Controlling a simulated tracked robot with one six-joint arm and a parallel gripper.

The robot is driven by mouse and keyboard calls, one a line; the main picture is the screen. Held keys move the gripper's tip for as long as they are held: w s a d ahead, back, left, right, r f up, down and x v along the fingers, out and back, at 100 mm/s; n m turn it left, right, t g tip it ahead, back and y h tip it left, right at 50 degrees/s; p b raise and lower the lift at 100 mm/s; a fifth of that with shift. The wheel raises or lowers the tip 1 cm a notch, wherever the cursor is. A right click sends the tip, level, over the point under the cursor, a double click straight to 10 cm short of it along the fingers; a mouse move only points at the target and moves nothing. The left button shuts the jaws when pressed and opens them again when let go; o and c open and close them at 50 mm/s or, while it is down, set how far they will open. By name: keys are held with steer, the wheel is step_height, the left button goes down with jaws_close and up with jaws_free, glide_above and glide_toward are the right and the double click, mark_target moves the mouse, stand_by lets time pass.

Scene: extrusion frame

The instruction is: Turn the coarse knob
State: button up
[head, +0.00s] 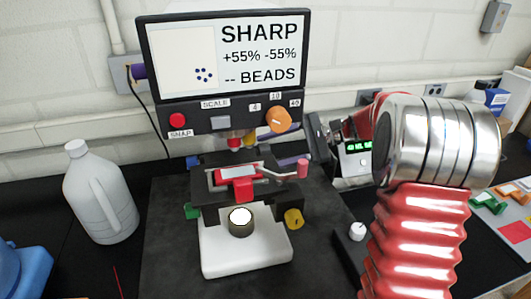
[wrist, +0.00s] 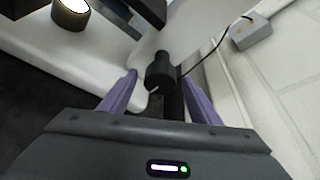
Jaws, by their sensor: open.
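The microscope stands in the middle of the head view, with a white base (head: 245,250), a lit round lamp (head: 240,222), a yellow knob (head: 293,218) on its right and a green knob (head: 191,211) on its left. In the wrist view a black knob (wrist: 159,72) with a white mark sits on the microscope's side. No label shows which knob is the coarse one. My gripper (wrist: 160,88) is open, its purple fingers to either side of the black knob. Contact cannot be told.
A screen (head: 230,60) with an orange dial (head: 278,120) stands above the stage. A pink-tipped lever (head: 302,168) sticks out right. A white jug (head: 98,192) stands left. A wall box (wrist: 250,30) with a cable shows in the wrist view.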

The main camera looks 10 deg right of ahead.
steer(key=v, duration=1.2)
steer(key=shift+f, duration=0.15)
stand_by(1.9)
